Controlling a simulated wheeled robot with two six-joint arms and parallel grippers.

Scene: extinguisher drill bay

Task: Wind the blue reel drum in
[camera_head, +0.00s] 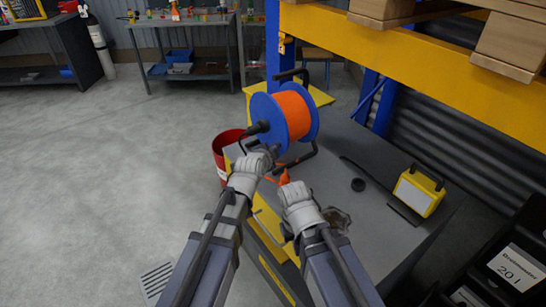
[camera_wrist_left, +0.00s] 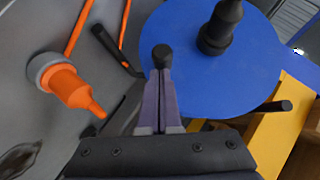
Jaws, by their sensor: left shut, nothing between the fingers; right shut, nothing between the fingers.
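The blue reel drum (camera_head: 265,107) holds orange cable (camera_head: 295,112) and stands in a black tube frame on the grey bench top. A black crank handle (camera_head: 256,130) sticks out from its left face; it also shows in the left wrist view (camera_wrist_left: 220,28). My left gripper (camera_head: 272,154) is shut and empty, just below the handle and close to the blue face. In the left wrist view its fingers (camera_wrist_left: 163,88) are together, with a dark round end at their tips. My right gripper (camera_head: 287,184) is shut and empty, beside an orange plug (camera_wrist_left: 72,84).
A yellow work lamp (camera_head: 418,191) stands right on the bench. A red bucket (camera_head: 222,153) is left of the bench. A yellow rack beam (camera_head: 420,60) crosses above right. The floor at left is clear.

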